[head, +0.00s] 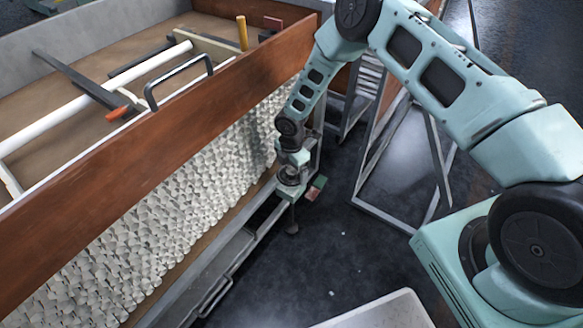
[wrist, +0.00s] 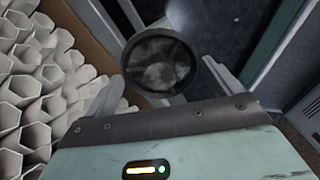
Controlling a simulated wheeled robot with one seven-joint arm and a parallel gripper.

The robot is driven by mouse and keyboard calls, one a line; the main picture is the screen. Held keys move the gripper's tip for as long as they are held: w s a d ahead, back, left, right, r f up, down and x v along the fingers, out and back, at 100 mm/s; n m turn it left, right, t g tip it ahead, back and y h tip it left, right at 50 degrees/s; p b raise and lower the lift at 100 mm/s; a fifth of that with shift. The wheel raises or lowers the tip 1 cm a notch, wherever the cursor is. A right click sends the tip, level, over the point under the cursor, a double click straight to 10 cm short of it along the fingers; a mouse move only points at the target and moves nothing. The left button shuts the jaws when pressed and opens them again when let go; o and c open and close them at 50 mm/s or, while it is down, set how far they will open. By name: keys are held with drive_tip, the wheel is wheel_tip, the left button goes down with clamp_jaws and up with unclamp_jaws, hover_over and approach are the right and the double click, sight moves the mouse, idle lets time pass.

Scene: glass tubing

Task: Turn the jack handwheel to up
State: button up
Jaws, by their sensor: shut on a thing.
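The handwheel (head: 289,180) shows there only as a small round shape, partly covered by the gripper. Below it a thin stem ends in a dark foot (head: 292,229) close to the floor. I cannot tell the wheel's turn angle.
A rack of stacked white tubes (head: 150,230) fills the left, under a brown board (head: 170,110). A red and green block (head: 316,188) sits right of the gripper. A grey metal frame (head: 385,170) stands further right. Dark floor (head: 330,255) is open in front.

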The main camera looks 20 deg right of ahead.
sight(291, 171)
drive_tip(key=n, duration=0.5)
drive_tip(key=shift+n, duration=0.3)
drive_tip(key=n, duration=0.5)
drive_tip(key=shift+p, duration=0.3)
drive_tip(key=shift+n, duration=0.4)
drive_tip(key=o, duration=0.7)
wheel_tip(291, 171, up, 12)
drive_tip(key=p, duration=0.2)
